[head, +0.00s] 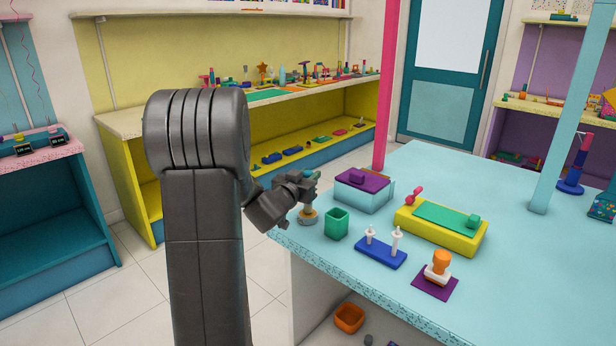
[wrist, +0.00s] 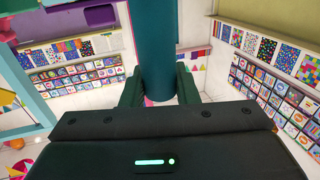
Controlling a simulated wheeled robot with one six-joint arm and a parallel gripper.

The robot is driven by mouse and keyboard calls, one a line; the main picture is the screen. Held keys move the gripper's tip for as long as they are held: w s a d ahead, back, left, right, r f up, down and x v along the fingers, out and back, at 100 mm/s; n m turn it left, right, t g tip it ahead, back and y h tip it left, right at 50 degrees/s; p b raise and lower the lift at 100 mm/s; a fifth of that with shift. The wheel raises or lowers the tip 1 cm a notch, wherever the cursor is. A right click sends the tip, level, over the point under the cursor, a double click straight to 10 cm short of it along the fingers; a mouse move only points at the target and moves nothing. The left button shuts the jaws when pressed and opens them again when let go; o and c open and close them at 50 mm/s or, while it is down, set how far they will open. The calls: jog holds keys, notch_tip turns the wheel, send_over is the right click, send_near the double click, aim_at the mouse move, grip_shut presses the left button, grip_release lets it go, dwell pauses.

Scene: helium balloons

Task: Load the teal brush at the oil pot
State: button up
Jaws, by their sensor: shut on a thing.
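My gripper (head: 304,184) is shut on the teal brush (head: 313,174) at the near left corner of the light blue table. In the wrist view the brush's thick teal handle (wrist: 156,45) stands between the two dark green fingers of my gripper (wrist: 158,88). Right below my gripper is a small round grey and tan pot-like thing (head: 308,217), which may be the oil pot. I cannot tell whether the brush touches it or is inside it. The bristles are hidden.
A green square cup (head: 336,224) stands close right of my gripper. Behind it is a purple-topped box (head: 363,192). A blue stand with white pegs (head: 381,253), a yellow block with a green top (head: 440,230) and an orange stamp (head: 440,262) on a purple mat lie further right.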

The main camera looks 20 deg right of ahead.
jog(key=shift+f, duration=0.4)
dwell(1.0)
notch_tip(320, 180, up, 7)
jog(key=p, duration=0.6)
jog(key=shift+r, duration=0.15)
dwell(0.7)
